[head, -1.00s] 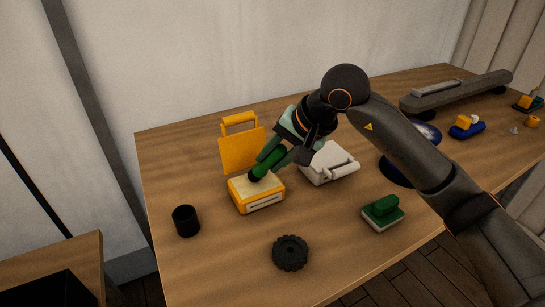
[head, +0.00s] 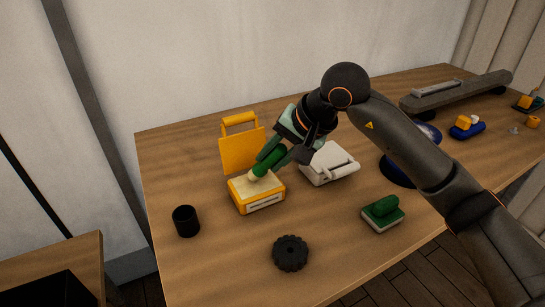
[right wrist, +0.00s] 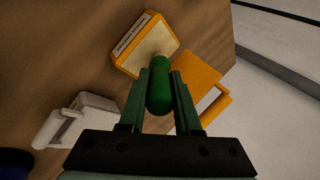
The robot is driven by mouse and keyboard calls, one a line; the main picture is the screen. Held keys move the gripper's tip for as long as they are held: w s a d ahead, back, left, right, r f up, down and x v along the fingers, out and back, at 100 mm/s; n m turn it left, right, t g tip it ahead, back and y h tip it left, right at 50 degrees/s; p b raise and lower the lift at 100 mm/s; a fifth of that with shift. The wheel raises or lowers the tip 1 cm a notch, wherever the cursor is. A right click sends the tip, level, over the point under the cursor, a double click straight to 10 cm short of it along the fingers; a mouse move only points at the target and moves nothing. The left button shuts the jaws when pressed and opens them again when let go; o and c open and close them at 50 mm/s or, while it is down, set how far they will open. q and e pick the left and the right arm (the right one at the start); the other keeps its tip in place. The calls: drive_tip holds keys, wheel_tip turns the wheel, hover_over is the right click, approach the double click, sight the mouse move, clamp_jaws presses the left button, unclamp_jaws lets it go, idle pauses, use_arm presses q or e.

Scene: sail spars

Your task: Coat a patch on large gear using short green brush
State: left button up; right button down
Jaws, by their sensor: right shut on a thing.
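The short green brush (head: 268,160) is in my right gripper (head: 281,152), with its cream tip pointing down at the pale pad of the open yellow box (head: 262,204). I cannot tell whether the tip touches the pad. In the right wrist view, the fingers of my right gripper (right wrist: 159,88) are on both sides of the green handle (right wrist: 159,92), and the yellow box (right wrist: 126,64) lies beyond it. The large gear (head: 290,253), black and toothed, lies flat at the table's front, apart from the brush. My left gripper is out of view.
A black cup (head: 186,221) stands left of the box. A white device (head: 330,165) sits right of the box, and a green-topped block (head: 382,212) is nearer the front. A long grey tool (head: 458,92) lies at the back right. The table around the gear is clear.

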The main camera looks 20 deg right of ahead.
drive_tip(key=shift+r+p, duration=1.75)
drive_tip(key=shift+r, duration=1.45)
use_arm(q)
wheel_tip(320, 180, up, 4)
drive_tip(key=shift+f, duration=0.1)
